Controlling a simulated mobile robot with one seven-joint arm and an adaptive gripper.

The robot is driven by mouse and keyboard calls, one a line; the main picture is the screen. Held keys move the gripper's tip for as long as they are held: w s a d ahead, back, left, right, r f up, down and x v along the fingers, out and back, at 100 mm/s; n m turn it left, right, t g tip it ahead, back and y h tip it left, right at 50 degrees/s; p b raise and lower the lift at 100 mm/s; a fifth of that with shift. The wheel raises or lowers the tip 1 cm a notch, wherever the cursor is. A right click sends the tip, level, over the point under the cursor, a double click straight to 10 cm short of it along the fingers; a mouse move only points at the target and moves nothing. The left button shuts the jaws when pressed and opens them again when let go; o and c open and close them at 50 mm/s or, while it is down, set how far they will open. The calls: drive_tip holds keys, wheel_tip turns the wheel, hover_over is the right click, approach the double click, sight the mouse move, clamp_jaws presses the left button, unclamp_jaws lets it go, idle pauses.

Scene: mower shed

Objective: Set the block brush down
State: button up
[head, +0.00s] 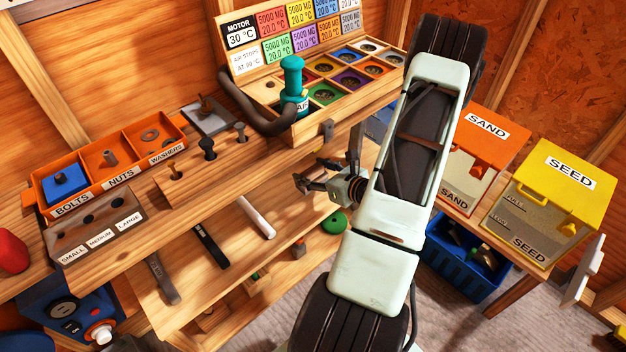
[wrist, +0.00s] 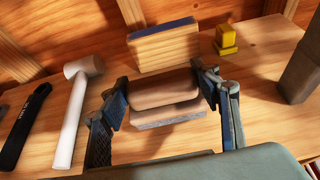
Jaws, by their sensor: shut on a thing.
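The block brush (wrist: 165,90) shows in the wrist view as a rounded brown wooden block with a grey layer beneath it. My gripper (wrist: 164,84) has one finger against each end of it and is shut on it. The brush is level, over the wooden shelf board; I cannot tell whether its underside touches the board. In the head view my gripper (head: 318,186) is over the stepped wooden shelves, left of my arm. The brush cannot be made out there.
In the wrist view, a pale wooden block with a blue edge (wrist: 165,45) stands just behind the brush. A yellow piece (wrist: 227,38) and a dark grey block (wrist: 298,72) are right. Bare board shows between them.

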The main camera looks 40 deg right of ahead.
sight(319, 181)
drive_tip(key=shift+w+d+f+b, duration=0.15)
drive_tip(key=shift+f+b, duration=0.3)
drive_tip(key=shift+f, duration=1.35)
drive_tip(key=shift+f, duration=0.15)
drive_tip(key=o, duration=1.2)
drive_tip(key=shift+s+d+r, duration=0.15)
drive_tip(key=shift+s+r, duration=0.15)
drive_tip(key=shift+s, duration=0.1)
drive_tip(key=p+v, duration=0.1)
drive_tip(key=v, duration=1)
drive_tip(key=shift+s+p, duration=0.2)
drive_tip(key=shift+p, duration=0.1)
